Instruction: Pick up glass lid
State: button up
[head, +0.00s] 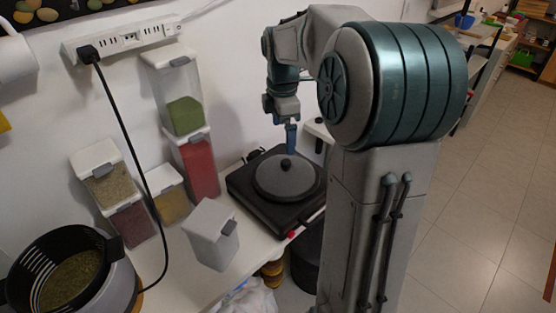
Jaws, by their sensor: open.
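The lid (287,180) is a grey disc with a round black knob (286,163) at its middle. It lies on the black hot plate (246,190) on the white counter. My gripper (291,150) points down just above the lid, close to the knob. It is open and holds nothing that I can see. Its fingertips are small here, and I cannot tell whether they touch the knob.
Several spice dispensers (183,115) stand against the wall at left, and a white one (211,236) stands left of the hot plate. A black basket (62,262) is at the lower left. A black cord (127,150) hangs from the power strip (130,38). Floor (470,220) is clear at right.

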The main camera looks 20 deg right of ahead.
aim_at(285, 161)
jog(key=f, duration=0.4)
jog(key=w+d+f+n+p, duration=0.1)
jog(key=f, duration=0.4)
jog(key=w+f+n+p, duration=0.1)
jog(key=f, duration=0.3)
jog(key=shift+d+f, duration=0.15)
jog(key=shift+d, duration=0.15)
jog(key=shift+s, duration=0.1)
jog(key=shift+c, duration=0.3)
